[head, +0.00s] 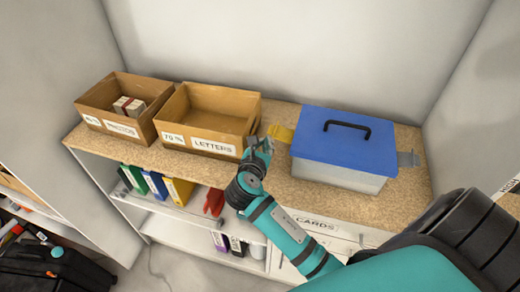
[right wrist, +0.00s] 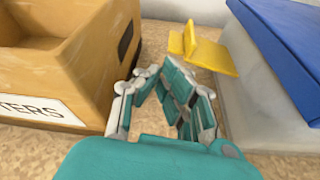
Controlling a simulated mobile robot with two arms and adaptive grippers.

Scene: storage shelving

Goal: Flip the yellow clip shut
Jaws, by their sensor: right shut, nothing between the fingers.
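The yellow clip (head: 281,132) sticks outward from the left side of a clear box (head: 340,173) with a blue lid (head: 343,138). It stands open, away from the lid. In the right wrist view the yellow clip (right wrist: 212,54) is ahead and right of my gripper, beside the blue lid (right wrist: 285,45). My right gripper (head: 259,145) is shut and empty, low between the letters box and the clear box. In the right wrist view the gripper (right wrist: 160,80) is apart from the clip. My left gripper is not in view.
A cardboard letters box (head: 212,120) stands close on the left of my right gripper. Another cardboard box (head: 122,110) is further left. A grey clip (head: 408,159) sticks out on the clear box's right side. The counter (head: 405,200) is bare in front of the clear box.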

